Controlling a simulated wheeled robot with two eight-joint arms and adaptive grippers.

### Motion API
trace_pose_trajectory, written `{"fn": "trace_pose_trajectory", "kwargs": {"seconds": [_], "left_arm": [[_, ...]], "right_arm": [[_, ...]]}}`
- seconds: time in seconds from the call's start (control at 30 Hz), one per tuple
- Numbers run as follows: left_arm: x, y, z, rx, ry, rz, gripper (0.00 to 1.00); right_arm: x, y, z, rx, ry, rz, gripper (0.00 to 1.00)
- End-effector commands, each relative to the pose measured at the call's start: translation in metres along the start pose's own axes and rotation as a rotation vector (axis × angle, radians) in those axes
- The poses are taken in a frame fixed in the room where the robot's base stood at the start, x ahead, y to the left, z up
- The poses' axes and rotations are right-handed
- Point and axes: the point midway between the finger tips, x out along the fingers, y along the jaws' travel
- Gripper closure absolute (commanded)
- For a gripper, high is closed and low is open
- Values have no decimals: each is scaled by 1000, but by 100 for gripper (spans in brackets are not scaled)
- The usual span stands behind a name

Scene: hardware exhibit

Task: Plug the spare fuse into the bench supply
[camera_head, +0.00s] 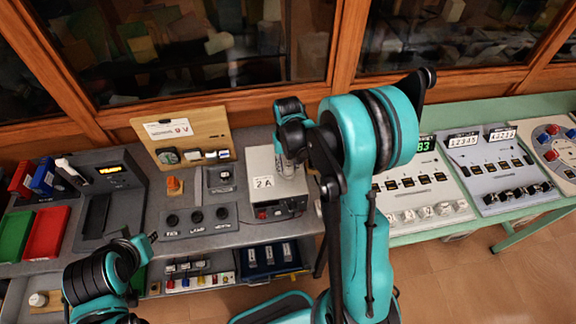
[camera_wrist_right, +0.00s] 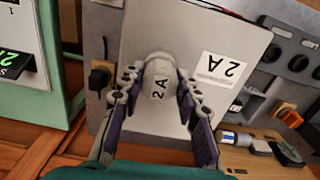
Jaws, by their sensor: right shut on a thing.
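The bench supply is a pale grey box (camera_head: 257,191) with a "2 A" label, on the grey bench near the middle of the head view. Its label-bearing top (camera_wrist_right: 205,45) fills the middle of the right wrist view. My right gripper (camera_head: 290,168) is over this top, shut on a pale cylindrical fuse (camera_wrist_right: 158,82) marked "2 A". The fuse stands between the fingers, its far end at or close to the top. I cannot tell whether it is seated; the socket is hidden. My left gripper (camera_head: 148,239) is low at the left, its jaws unclear.
A panel with several dark knobs (camera_head: 197,221) and an orange switch (camera_head: 174,186) lie left of the supply. A wooden board marked "9 V" (camera_head: 187,128) stands behind. A blue tray (camera_head: 270,272) sits below the front. Instrument consoles (camera_head: 490,170) stand on the green table at right.

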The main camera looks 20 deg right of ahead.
Motion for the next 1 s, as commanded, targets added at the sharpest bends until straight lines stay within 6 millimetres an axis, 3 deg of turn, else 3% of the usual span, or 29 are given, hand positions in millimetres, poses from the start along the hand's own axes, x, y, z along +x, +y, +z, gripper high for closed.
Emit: {"fn": "trace_pose_trajectory", "kwargs": {"seconds": [1.0], "left_arm": [[6, 0, 4, 0, 0, 0, 81]], "right_arm": [[6, 0, 0, 0, 0, 0, 94]]}}
